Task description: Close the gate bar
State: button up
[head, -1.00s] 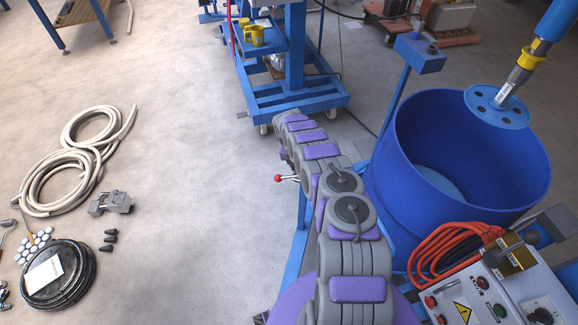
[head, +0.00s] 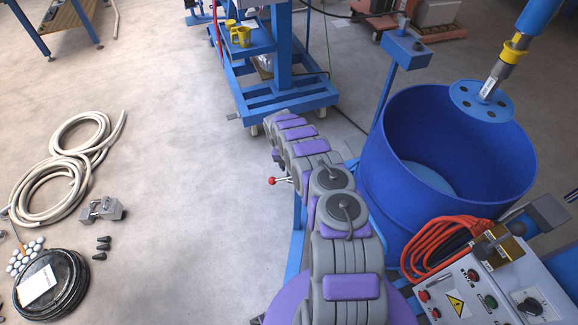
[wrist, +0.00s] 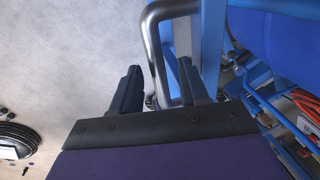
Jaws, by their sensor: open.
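The gate bar (wrist: 153,48) is a bent grey metal tube in the wrist view, next to a blue upright. My gripper (wrist: 160,66) is open, with one dark finger on each side of the bar's lower stretch. I cannot tell whether the fingers touch the tube. In the head view my arm covers the bar and my gripper. A red-knobbed lever (head: 272,181) sticks out left of my arm there.
A blue drum (head: 385,180) stands right of my arm under a mixer disc (head: 480,101). A control panel (head: 467,290) is at the lower right. A blue trolley (head: 290,104) stands behind.

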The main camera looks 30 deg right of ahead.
notch_tip(320, 180, up, 17)
jog(key=w+a+p, duration=0.2)
jog(key=p, duration=0.1)
jog(key=shift+a+p, duration=0.15)
jog(key=shift+p, duration=0.2)
jog(key=shift+r, duration=0.1)
jog(key=shift+c, duration=0.2)
